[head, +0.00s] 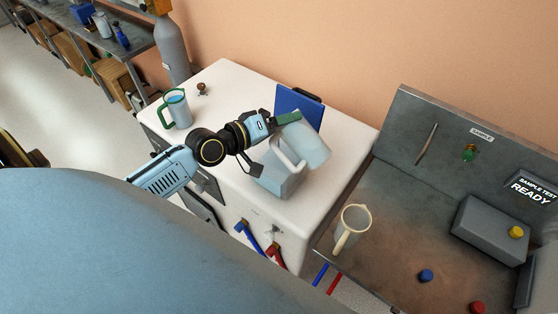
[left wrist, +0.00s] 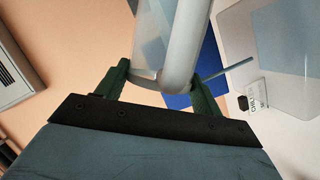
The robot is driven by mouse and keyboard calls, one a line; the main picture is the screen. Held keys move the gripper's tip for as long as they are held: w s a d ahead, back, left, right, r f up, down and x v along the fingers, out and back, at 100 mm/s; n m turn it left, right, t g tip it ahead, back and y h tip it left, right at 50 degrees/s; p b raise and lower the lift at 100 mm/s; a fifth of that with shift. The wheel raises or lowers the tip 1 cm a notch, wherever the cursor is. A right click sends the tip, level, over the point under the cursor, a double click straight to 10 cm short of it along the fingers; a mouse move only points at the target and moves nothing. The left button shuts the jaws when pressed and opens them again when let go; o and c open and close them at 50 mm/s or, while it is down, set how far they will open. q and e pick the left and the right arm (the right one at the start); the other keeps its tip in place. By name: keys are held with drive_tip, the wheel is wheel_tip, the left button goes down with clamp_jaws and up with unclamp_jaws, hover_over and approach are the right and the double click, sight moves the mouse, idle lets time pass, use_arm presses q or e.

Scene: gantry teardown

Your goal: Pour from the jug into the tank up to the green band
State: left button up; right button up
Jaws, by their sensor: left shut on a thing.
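My left gripper (head: 272,143) is shut on the white handle of a pale, translucent jug (head: 314,150), held tilted over the white counter. In the left wrist view, the green fingers (left wrist: 160,92) stand on either side of the jug's handle (left wrist: 186,50). A grey-blue, box-shaped vessel (head: 284,184), apparently the tank, is on the counter below and left of the jug. I cannot make out a green band or liquid level on it, and the arm and jug partly hide it. My right gripper is not in view.
A green-handled jug (head: 177,110) with blue contents stands at the counter's left. A blue panel (head: 298,104) is behind the held jug. A cream-handled pitcher (head: 354,220) stands on the grey bench (head: 395,245) at right. Blue (head: 248,236) and red (head: 274,255) levers are on the counter's front.

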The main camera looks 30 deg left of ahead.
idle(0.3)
use_arm(q)
drive_tip(key=shift+a+f+n+b, duration=0.1)
drive_tip(key=shift+f+n+b, duration=0.15)
drive_tip(key=shift+b, duration=0.35)
idle(0.3)
drive_tip(key=shift+f+n+b, duration=0.15)
drive_tip(key=shift+n+b, duration=0.1)
drive_tip(key=shift+b, duration=0.3)
drive_tip(key=shift+a+f+h+b, duration=0.15)
drive_tip(key=shift+f+h+b, duration=0.2)
drive_tip(key=shift+b, duration=0.35)
idle(0.4)
drive_tip(key=shift+f+n+b, duration=0.2)
drive_tip(key=shift+n+b, duration=0.2)
drive_tip(key=shift+b, duration=0.25)
idle(0.3)
